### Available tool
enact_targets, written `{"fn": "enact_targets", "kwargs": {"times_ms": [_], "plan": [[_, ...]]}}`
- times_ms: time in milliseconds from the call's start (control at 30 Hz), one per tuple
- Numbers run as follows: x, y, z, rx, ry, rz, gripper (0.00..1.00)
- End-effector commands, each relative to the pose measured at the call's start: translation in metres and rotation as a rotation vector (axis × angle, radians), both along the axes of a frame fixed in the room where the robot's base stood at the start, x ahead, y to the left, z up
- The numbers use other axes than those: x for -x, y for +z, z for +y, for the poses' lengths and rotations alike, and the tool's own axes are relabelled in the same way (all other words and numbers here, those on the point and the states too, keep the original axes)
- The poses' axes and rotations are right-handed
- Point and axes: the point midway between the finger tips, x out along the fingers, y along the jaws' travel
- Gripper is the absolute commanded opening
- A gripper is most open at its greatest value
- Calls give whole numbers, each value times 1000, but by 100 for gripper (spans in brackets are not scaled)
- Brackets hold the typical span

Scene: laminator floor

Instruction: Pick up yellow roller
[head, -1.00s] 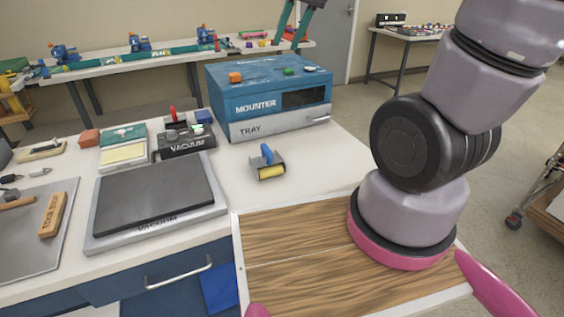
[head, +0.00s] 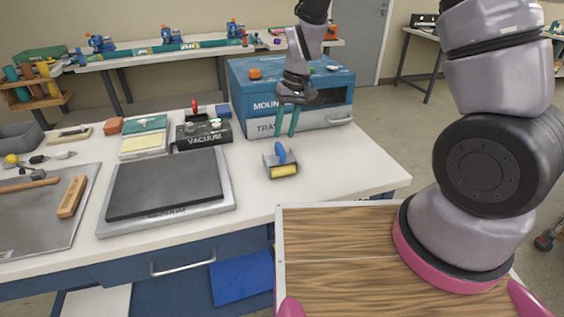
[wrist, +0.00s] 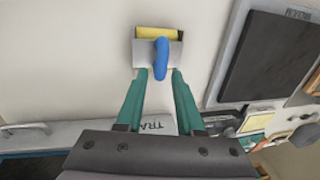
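The yellow roller (head: 284,171) lies on the white bench top. It has a yellow cylinder, a grey metal frame and a blue handle that stands up. In the wrist view the roller (wrist: 173,35) is at the top centre, just beyond my fingertips. My gripper (head: 286,133) has green fingers and points down above the bench, in front of the blue mounter and behind the roller. Nothing is held.
The blue mounter (head: 240,86) with its tray front stands behind my gripper. The dark vacuum plate (head: 165,188) lies left of the roller, and the vacuum box (head: 200,139) is behind it. The bench right of the roller is clear. A wood-topped surface (head: 335,255) is in front.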

Motion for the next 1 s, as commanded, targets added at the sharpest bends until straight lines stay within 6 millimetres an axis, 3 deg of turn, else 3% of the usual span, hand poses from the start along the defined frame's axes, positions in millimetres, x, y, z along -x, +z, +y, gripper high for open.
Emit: {"fn": "enact_targets", "kwargs": {"times_ms": [267, 500, 833, 933, 1000], "plan": [[4, -25, 4, 2, -2, 2, 37], [10, -57, 12, 0, -2, 1, 37], [10, -64, 13, 0, -1, -2, 37], [10, -64, 13, 0, -1, -2, 0], [11, -64, 13, 0, -2, -2, 0]]}}
